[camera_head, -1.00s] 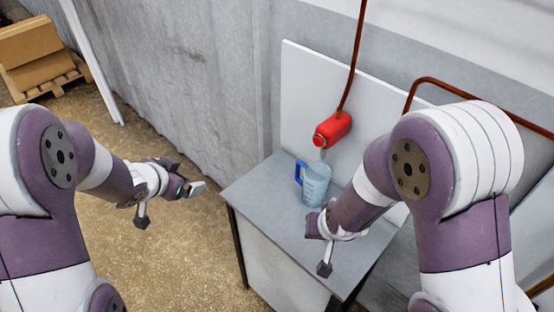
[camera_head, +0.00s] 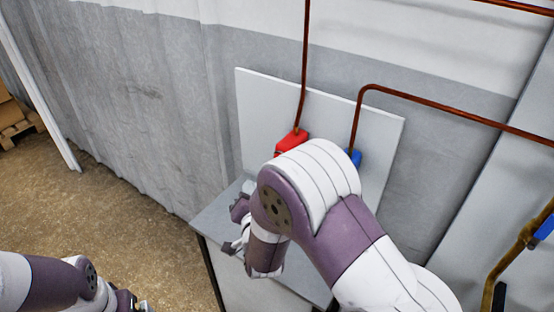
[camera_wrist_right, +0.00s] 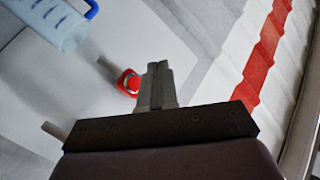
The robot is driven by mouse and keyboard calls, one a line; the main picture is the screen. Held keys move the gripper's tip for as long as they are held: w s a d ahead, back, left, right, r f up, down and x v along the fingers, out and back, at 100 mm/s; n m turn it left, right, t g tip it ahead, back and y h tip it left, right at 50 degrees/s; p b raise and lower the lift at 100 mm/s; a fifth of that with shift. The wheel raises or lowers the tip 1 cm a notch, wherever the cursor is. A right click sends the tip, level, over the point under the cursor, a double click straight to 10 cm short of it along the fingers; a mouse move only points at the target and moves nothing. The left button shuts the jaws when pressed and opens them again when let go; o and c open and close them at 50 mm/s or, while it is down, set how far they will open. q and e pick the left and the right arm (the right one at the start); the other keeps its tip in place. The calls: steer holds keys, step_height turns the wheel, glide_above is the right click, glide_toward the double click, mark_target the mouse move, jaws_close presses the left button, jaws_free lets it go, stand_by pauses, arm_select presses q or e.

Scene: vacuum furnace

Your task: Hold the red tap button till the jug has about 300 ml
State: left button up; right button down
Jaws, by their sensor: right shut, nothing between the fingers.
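The red tap (camera_head: 290,142) is on the white panel in the head view, partly behind my right arm. Its round red button (camera_wrist_right: 129,83) shows in the right wrist view, just left of my right gripper (camera_wrist_right: 160,66). That gripper is shut and empty; I cannot tell whether it touches the button.
The grey table (camera_head: 208,222) stands against the white panel (camera_head: 252,105). A blue tap (camera_head: 354,157) sits right of the red one. Copper pipes (camera_head: 304,65) run up the wall. Open floor (camera_head: 120,225) lies left of the table.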

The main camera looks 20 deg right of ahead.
steer(key=w+d, duration=0.5)
steer(key=d, duration=0.2)
steer(key=shift+w, duration=0.2)
steer(key=shift+w+d+b, duration=0.1)
steer(key=shift+b, duration=0.25)
stand_by(1.8)
steer(key=shift+w+d, duration=0.15)
steer(key=shift+d, duration=0.05)
steer(key=shift+w+d+b, duration=0.3)
steer(key=shift+d+b, duration=0.05)
steer(key=shift+d, duration=0.05)
stand_by(4.4)
